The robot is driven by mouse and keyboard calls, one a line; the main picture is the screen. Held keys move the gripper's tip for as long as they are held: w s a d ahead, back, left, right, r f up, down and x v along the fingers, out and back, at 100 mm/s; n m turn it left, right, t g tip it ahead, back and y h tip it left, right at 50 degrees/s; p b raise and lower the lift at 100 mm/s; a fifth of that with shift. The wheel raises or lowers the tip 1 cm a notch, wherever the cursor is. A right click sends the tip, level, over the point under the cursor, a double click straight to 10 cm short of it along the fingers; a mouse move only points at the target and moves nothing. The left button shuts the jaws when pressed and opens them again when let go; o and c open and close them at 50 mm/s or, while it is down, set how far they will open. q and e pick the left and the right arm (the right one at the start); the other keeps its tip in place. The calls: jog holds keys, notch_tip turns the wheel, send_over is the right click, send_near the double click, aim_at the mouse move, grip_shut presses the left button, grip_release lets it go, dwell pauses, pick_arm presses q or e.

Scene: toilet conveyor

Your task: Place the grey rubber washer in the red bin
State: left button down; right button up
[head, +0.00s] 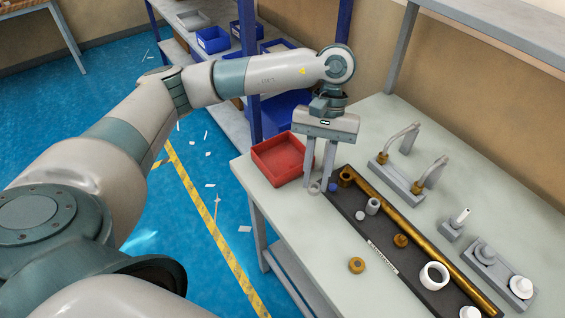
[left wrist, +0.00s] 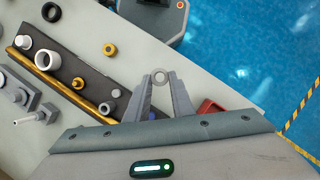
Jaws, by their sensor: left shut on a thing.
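The grey rubber washer (head: 315,188) is a small ring held between the fingertips of my left gripper (head: 317,186). My right gripper is out of view.
The black tray (head: 413,291) holds white, brass and blue parts, with a brass bar along it. A brass ring (head: 357,265) lies on the table. Grey fixtures (head: 396,180) stand towards the wall. Blue bins (head: 213,40) sit on a shelf behind a blue post.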

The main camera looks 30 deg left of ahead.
pick_arm(q)
jog(key=w+a+f+n+t+b, duration=0.1)
jog(key=w+a+n+t, duration=0.3)
jog(key=a+n, duration=0.4)
jog(key=w+a+f+n+t+h, duration=0.1)
jog(key=w+a+n+t, duration=0.2)
jog(key=a+n, duration=0.6)
jog(key=w+n, duration=0.2)
jog(key=n, duration=0.6)
jog(key=shift+w+t+b, duration=0.3)
jog(key=shift+t+b, duration=0.1)
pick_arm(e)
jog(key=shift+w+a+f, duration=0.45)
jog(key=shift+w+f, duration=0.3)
pick_arm(q)
jog(key=shift+f, duration=0.15)
